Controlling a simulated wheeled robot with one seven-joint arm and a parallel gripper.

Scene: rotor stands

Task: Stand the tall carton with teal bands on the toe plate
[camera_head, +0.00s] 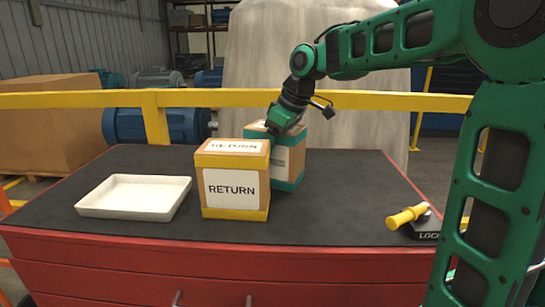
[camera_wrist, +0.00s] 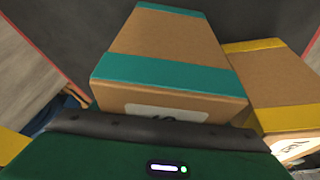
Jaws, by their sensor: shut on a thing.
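The tall carton with teal bands (camera_head: 289,160) is brown cardboard and stands upright at the middle of the dark table top. It is partly hidden behind a carton with yellow bands. In the wrist view the teal-banded carton (camera_wrist: 170,45) fills the middle, close against my gripper's dark edge. My gripper (camera_head: 282,124) comes down from the upper right and is shut on the top of this carton. Its fingertips are hard to make out. I cannot tell whether the carton's base touches the table. I cannot make out a toe plate in either view.
The yellow-banded carton marked RETURN (camera_head: 235,182) stands just in front, to the left; it also shows in the wrist view (camera_wrist: 270,80). A white tray (camera_head: 135,197) lies at left. A yellow-handled lock item (camera_head: 408,217) sits at the right edge. A yellow rail (camera_head: 215,98) runs behind.

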